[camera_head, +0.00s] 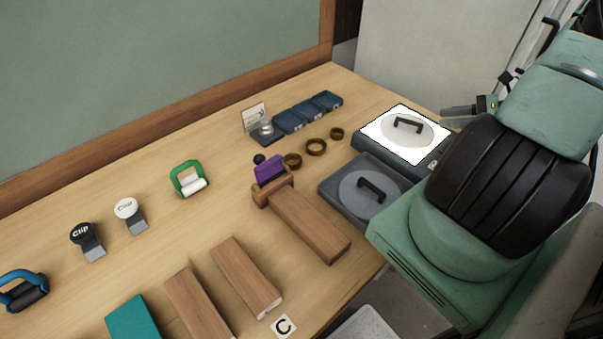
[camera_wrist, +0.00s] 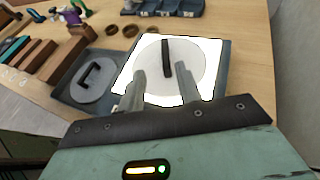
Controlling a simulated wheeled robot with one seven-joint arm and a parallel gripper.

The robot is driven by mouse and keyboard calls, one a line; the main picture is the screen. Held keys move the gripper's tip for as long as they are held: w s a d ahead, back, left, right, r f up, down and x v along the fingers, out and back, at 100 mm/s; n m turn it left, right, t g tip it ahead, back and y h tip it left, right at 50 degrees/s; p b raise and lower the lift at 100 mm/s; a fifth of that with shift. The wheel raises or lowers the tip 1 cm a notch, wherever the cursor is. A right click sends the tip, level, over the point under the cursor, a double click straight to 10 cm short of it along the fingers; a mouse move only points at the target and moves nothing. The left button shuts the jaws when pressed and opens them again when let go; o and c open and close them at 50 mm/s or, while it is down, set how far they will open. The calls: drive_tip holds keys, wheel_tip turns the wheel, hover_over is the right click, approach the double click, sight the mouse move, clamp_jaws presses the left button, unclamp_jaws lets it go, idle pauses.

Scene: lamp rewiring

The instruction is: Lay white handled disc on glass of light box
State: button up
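The light box (camera_head: 434,157) stands at the right end of the bench, its glass (camera_head: 377,127) glowing white. The white disc (camera_head: 408,136) with a black handle (camera_head: 407,124) lies flat on that glass. In the wrist view the disc (camera_wrist: 190,66) sits within the lit glass (camera_wrist: 128,70), its handle (camera_wrist: 167,57) standing up. My gripper (camera_wrist: 160,68) is open and empty, its two fingertips apart in front of the handle. In the head view the fingers (camera_head: 468,111) show to the right of the disc, clear of the handle.
A grey tray (camera_head: 330,190) beside the light box holds a grey disc (camera_head: 352,200) with a black handle. Brown rings (camera_head: 316,147) and blue boxes (camera_head: 307,111) lie behind. A wooden stand (camera_head: 312,226) with a purple block is left of the tray.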

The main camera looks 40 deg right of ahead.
drive_tip(key=w+a+r+n+g+y, duration=0.1)
drive_tip(key=w+a+r+n+g, duration=0.2)
drive_tip(key=a, duration=0.4)
drive_tip(key=w+a+r+n+g+y, duration=0.1)
drive_tip(key=w+a+n+g, duration=0.2)
drive_tip(key=w+a+n, duration=0.3)
drive_tip(key=w+a+r+n+g+y, duration=0.1)
drive_tip(key=w+a+r+n+g, duration=0.15)
drive_tip(key=a, duration=0.55)
drive_tip(key=s+a+r+n+g+h, duration=0.2)
drive_tip(key=a+n+g+h, duration=0.3)
drive_tip(key=a+n, duration=0.9)
drive_tip(key=s+a+r+n+t+h, duration=0.1)
drive_tip(key=s+a+n+h, duration=0.1)
drive_tip(key=s+a+n, duration=0.4)
drive_tip(key=s+a+r+n+t+h, duration=0.1)
drive_tip(key=s+a+n, duration=0.4)
drive_tip(key=a, duration=0.6)
drive_tip(key=shift+s+r+n+h, duration=0.35)
drive_tip(key=shift+r+n+h, duration=0.2)
drive_tip(key=shift+r, duration=0.25)
